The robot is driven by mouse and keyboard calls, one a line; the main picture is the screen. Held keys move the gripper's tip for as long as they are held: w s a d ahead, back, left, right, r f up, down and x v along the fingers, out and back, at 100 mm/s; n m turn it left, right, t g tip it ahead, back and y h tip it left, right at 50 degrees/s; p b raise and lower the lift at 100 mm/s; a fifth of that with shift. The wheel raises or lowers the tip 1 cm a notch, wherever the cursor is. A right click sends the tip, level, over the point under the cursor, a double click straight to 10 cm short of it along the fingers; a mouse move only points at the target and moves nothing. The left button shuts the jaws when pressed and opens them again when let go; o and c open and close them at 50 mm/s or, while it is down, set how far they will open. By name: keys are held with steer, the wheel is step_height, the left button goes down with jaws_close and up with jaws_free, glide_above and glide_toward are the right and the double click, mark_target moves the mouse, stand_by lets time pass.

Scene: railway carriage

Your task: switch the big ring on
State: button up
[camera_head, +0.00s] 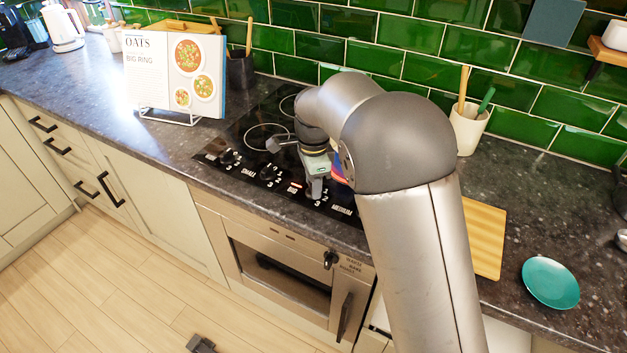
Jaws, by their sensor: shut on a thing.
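The black hob (262,118) has ring outlines on its glass and a front control strip (209,156) with knobs and the labels SMALL, BIG and MEDIUM. One knob (226,157) is left of SMALL and another knob (268,172) lies between SMALL and BIG. A small red light (296,185) shows just above the word BIG. My gripper (315,190) points down at the strip between BIG and MEDIUM, shut on a control knob there. The fingers hide that knob, so its setting cannot be seen. My arm covers the hob's right part.
A recipe stand (176,75) reading OATS, BIG RING stands left of the hob. Behind it is a dark utensil pot (240,70). A cream utensil pot (468,129), wooden board (483,238) and teal plate (550,283) are on the right. The oven knob (330,260) is below.

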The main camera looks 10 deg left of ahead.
stand_by(0.4)
steer(key=o, duration=1)
step_height(320, 180, up, 18)
steer(key=shift+f, duration=0.25)
steer(key=s+d+f+n, duration=0.1)
steer(key=s+d+n, duration=0.25)
steer(key=d, duration=0.55)
steer(key=s+d+f+n, duration=0.2)
steer(key=s+d, duration=0.3)
steer(key=d, duration=0.3)
steer(key=s+d+f+n, duration=0.3)
steer(key=s+d+f, duration=0.2)
steer(key=s, duration=0.4)
steer(key=s+d+f+n, duration=0.4)
steer(key=s+d+f, duration=0.1)
steer(key=s, duration=0.4)
steer(key=shift+s+d+f, duration=0.15)
steer(key=shift+s+d, duration=0.15)
steer(key=shift+d, duration=0.05)
